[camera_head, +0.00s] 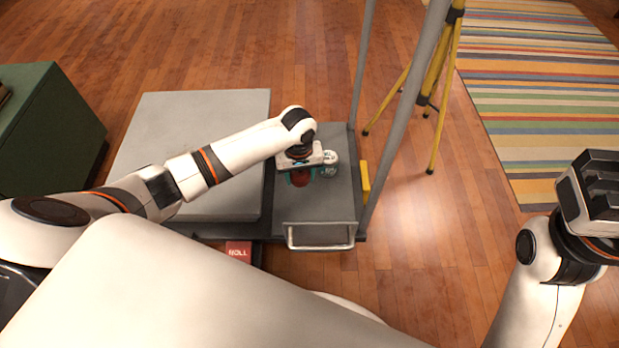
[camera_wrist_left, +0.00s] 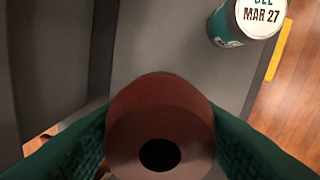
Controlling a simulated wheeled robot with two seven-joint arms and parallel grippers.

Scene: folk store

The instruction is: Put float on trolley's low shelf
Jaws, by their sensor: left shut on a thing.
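My left gripper (camera_head: 299,175) is over the dark grey low shelf (camera_head: 314,208) of the trolley, pointing down. It is shut on the float, a dull red rounded piece (camera_head: 300,180). In the left wrist view the float (camera_wrist_left: 160,130) shows a dark hole in its end, with green finger pads on both sides. I cannot tell whether the float touches the shelf. My right gripper (camera_head: 597,190) is raised at the right, away from the trolley; its jaw opening is unclear.
A can (camera_head: 330,158) with a date on its lid stands on the low shelf right beside my left gripper. A lighter grey panel (camera_head: 200,115) is left of it. Grey posts (camera_head: 408,100) rise at the right. A yellow tripod (camera_head: 437,80) stands beyond them.

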